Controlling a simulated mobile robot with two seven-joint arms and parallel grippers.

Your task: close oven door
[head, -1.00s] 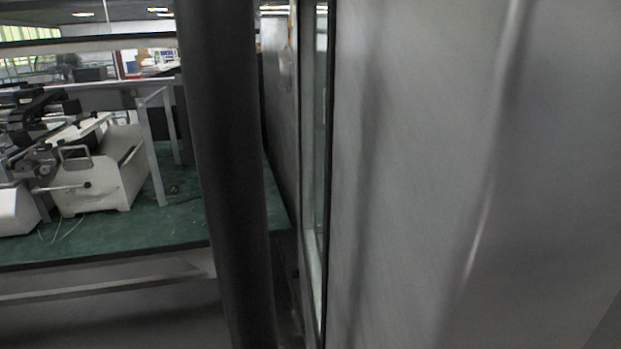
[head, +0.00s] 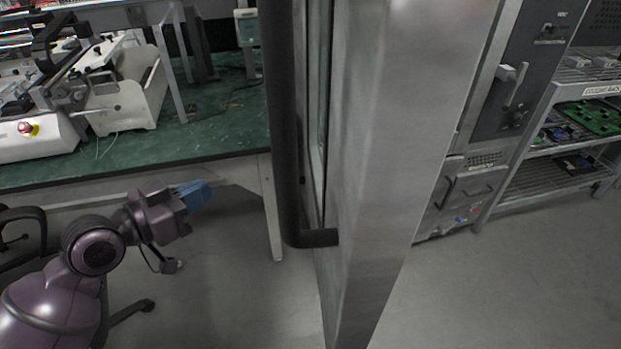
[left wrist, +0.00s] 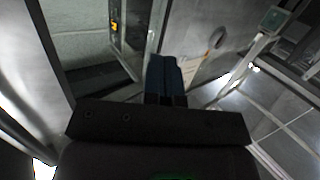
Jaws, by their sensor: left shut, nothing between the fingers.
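The oven door (head: 385,150) is a tall metal panel seen nearly edge-on in the middle of the head view. It stands open, swung out towards me. Its long dark bar handle (head: 284,130) runs down its left side and bends into the door near the bottom. My left gripper (head: 195,194), with blue fingers, is to the left of the handle, apart from it, shut and empty. In the left wrist view its blue fingers (left wrist: 164,78) are together. My right gripper is not in view.
A green-topped bench (head: 200,140) with a white machine (head: 130,95) stands behind on the left. A dark chair (head: 25,235) is at the far left. A wire shelf (head: 570,140) with boards stands at the right. Grey floor (head: 480,290) is clear at right.

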